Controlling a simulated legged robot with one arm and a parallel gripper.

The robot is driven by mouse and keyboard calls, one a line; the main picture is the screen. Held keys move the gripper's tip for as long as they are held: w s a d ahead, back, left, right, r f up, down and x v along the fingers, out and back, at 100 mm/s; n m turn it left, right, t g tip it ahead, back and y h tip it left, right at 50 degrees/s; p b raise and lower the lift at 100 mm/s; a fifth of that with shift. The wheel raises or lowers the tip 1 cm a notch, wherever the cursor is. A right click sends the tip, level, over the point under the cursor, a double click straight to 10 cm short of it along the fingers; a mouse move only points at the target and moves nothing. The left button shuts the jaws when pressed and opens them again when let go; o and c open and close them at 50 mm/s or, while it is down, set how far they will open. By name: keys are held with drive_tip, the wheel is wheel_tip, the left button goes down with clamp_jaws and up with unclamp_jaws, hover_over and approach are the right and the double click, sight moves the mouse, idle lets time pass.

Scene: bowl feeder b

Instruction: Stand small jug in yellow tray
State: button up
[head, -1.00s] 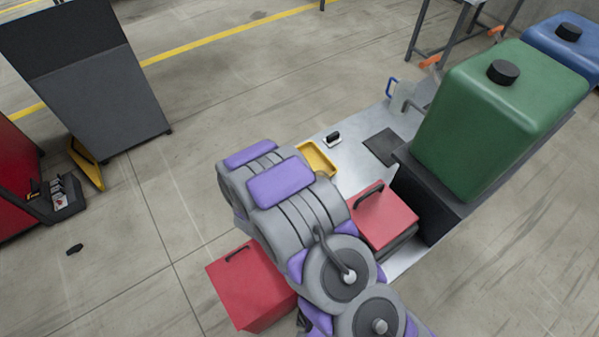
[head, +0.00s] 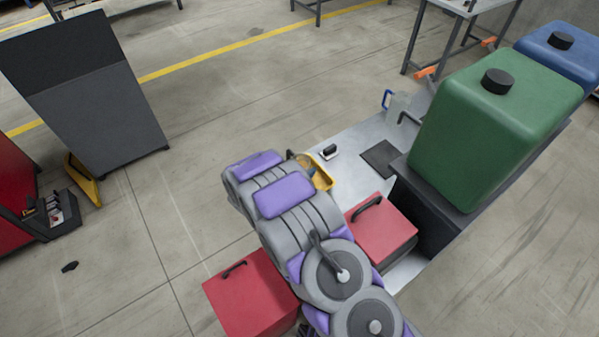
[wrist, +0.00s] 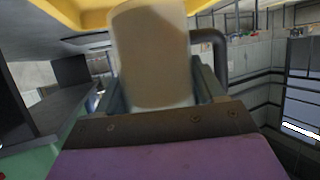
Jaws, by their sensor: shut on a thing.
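My gripper (wrist: 157,88) is shut on the small jug (wrist: 150,55), a pale, cloudy, rounded vessel with a dark handle (wrist: 218,50) on its right in the wrist view. In the head view the jug (head: 304,161) shows in part beyond my arm, overlapping the left part of the yellow tray (head: 325,181). My arm hides the gripper and part of the tray there. The tray also fills the top edge of the wrist view (wrist: 75,12), close to the jug's end. I cannot tell whether the jug touches the tray floor.
The tray lies on a grey metal bench (head: 350,140). A small black-handled object (head: 330,151) sits beside it, and a dark mat (head: 381,158) lies to the right. A red box (head: 382,226), a clear jug (head: 397,105) with a blue handle and a large green tank (head: 495,125) stand nearby.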

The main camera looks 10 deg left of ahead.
drive_tip(key=shift+w+a+f, duration=0.1)
drive_tip(key=shift+w+a, duration=0.15)
drive_tip(key=shift+w, duration=0.3)
drive_tip(key=shift+a+f, duration=0.1)
drive_tip(key=shift+f, duration=0.05)
wheel_tip(320, 180, down, 3)
drive_tip(key=shift+a+f+b, duration=0.1)
drive_tip(key=shift+f+b, duration=0.05)
drive_tip(key=shift+b, duration=0.35)
drive_tip(key=o, duration=1.2)
drive_tip(key=shift+c, duration=0.2)
drive_tip(key=p+v, duration=0.1)
drive_tip(key=v, duration=1.1)
drive_tip(key=shift+p, duration=0.3)
